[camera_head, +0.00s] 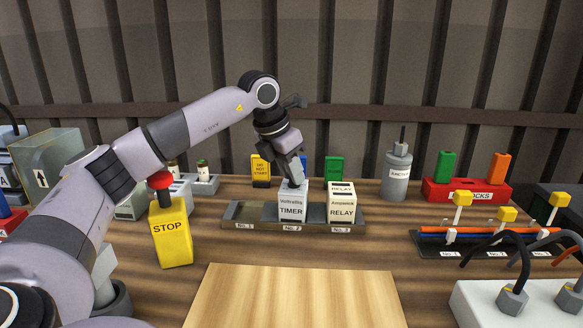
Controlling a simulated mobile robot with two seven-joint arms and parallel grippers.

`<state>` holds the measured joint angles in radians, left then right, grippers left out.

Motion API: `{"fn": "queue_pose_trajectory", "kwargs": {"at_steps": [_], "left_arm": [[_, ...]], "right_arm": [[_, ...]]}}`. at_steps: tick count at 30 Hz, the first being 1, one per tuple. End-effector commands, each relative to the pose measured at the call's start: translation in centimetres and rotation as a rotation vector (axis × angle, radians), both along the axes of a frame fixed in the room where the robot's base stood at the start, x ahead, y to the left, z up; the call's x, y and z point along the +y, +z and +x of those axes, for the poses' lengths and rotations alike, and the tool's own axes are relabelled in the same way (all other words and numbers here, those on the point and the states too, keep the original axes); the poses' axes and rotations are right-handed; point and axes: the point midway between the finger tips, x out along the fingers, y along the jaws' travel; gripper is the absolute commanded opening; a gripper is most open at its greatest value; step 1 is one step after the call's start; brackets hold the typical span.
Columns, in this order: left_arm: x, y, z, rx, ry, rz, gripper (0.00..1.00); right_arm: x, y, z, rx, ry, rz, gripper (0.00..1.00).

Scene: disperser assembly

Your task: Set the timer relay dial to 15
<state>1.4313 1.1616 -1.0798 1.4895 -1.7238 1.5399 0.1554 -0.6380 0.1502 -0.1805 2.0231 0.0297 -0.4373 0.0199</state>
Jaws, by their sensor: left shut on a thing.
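The timer relay (292,209) is a white block labelled TIMER. It stands in the middle of a dark rail tray (262,216), by the No.2 tag. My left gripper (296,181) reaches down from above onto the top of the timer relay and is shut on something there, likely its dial. The dial itself is hidden by the fingers, so its setting cannot be read. A second white block labelled RELAY (341,205) stands just to the right in the same tray. My right gripper is not in view.
A yellow STOP box (172,236) with a red button stands left of the tray. A bare wooden board (295,298) lies in front. A grey cylinder (396,175), a red block holder (466,190) and a wire rack (430,243) are to the right. A white box with cables (480,305) sits front right.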

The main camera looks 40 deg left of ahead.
Motion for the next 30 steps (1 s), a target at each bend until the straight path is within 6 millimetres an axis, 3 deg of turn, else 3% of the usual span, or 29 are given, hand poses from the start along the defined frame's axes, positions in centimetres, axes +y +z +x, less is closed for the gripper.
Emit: {"fn": "queue_pose_trajectory", "kwargs": {"at_steps": [11,12,14,23,30], "left_arm": [[0.0,0.1,0.0,-0.002,-0.035,-0.001,0.0],[0.0,0.1,0.0,-0.002,-0.035,-0.001,0.31],[0.0,0.1,0.0,-0.002,-0.035,0.0,0.47],[0.0,0.2,0.0,-0.002,-0.035,0.0,0.47],[0.2,3.2,-1.2,-0.005,-0.036,-0.001,0.47]], "right_arm": [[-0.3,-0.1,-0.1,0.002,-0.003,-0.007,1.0],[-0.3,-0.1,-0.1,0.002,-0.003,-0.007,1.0],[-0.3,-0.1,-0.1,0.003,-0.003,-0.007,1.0],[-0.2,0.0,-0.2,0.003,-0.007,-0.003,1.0],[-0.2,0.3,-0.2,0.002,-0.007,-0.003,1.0]]}}
